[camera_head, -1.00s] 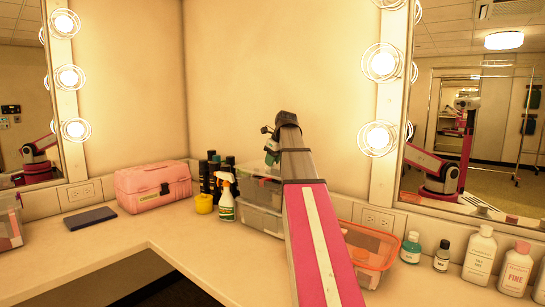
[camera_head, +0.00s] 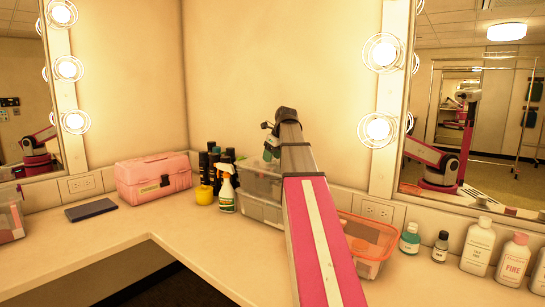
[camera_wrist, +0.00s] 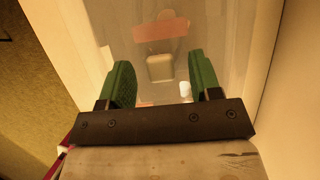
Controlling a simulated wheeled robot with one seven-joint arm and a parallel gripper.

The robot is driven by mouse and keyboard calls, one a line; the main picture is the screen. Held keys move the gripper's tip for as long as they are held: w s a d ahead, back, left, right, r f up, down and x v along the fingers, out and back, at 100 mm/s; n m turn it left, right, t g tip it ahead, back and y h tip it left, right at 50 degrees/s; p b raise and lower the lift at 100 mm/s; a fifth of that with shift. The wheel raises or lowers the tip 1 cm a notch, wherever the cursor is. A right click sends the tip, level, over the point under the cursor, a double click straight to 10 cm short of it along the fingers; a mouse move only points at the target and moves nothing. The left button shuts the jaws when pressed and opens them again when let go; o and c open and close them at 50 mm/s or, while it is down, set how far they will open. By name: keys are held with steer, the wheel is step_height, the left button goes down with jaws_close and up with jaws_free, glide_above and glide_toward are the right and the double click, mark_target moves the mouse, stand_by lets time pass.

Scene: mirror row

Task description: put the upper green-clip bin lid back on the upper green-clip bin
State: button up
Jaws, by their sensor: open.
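The upper green-clip bin (camera_head: 258,181) is a clear box stacked on a second clear bin (camera_head: 258,208) on the counter, partly hidden by my arm. My gripper (camera_head: 269,148) is at the upper bin's top in the head view, with its green fingers pointing down. In the wrist view my gripper (camera_wrist: 158,82) is open, its two green fingers apart with nothing clearly held between them. Below them is a clear surface with a pinkish patch and a pale block showing through. I cannot pick out the lid or the green clips for certain.
An orange-rimmed clear bin (camera_head: 370,243) stands right of my arm. A spray bottle (camera_head: 227,192), dark bottles and a yellow jar (camera_head: 204,195) stand close left of the stack. A pink case (camera_head: 153,178) and dark flat slab (camera_head: 90,209) lie farther left. Several bottles stand at right.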

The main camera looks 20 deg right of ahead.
steer(key=w+a+v, duration=0.1)
steer(key=v, duration=1.5)
steer(key=shift+w+r, duration=0.2)
steer(key=shift+r, duration=0.3)
steer(key=shift+s, duration=0.1)
stand_by(0.5)
